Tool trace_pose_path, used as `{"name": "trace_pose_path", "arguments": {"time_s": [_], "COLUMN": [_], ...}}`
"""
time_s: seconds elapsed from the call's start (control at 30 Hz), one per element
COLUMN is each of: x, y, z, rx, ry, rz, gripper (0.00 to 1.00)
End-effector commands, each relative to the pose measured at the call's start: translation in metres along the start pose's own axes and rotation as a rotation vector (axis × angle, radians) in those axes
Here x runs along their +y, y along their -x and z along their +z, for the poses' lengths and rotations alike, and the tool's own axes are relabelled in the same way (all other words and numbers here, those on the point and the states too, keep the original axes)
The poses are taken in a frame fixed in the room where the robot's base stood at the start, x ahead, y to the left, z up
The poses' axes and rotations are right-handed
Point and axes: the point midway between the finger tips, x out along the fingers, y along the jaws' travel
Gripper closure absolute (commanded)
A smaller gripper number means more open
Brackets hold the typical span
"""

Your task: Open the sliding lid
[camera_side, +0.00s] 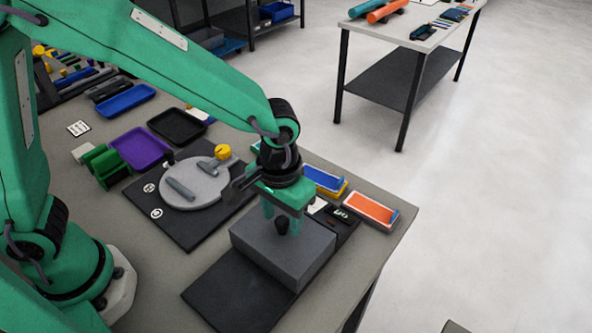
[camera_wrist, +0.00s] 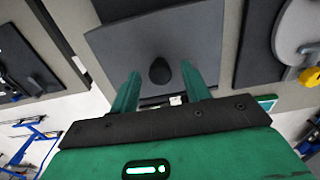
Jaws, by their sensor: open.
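A grey box with a flat grey lid (camera_side: 262,240) sits on a dark base plate (camera_side: 232,295) near the table's right edge. A black knob (camera_side: 282,226) stands up from the lid. My gripper (camera_side: 283,213) is open and points down over the lid at the knob. In the wrist view the grey lid (camera_wrist: 205,38) fills the upper middle, and the knob (camera_wrist: 160,71) shows between the two green fingers of my gripper (camera_wrist: 160,84), with a gap visible on each side. I cannot tell how far the fingertips are from the lid.
A dark board with a round grey plate (camera_side: 210,193) and a yellow knob (camera_side: 222,152) lies left of my gripper. A purple tray (camera_side: 140,147) is farther left. The bare dark plate in front is clear.

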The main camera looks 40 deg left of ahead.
Motion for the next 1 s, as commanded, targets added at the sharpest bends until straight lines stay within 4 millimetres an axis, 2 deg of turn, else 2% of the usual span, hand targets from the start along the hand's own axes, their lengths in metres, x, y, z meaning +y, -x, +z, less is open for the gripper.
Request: {"name": "trace_pose_path", "arguments": {"time_s": [0.2,0.43,0.73,1.0], "x": [0.0,0.0,0.001,0.001], "y": [0.0,0.0,0.001,0.001], "z": [0.0,0.0,0.007,0.05], "rx": [0.0,0.0,0.0,0.001], "ry": [0.0,0.0,-0.001,-0.005], "rz": [0.0,0.0,0.0,0.001], "gripper": [0.55,1.0,1.0,1.0]}}
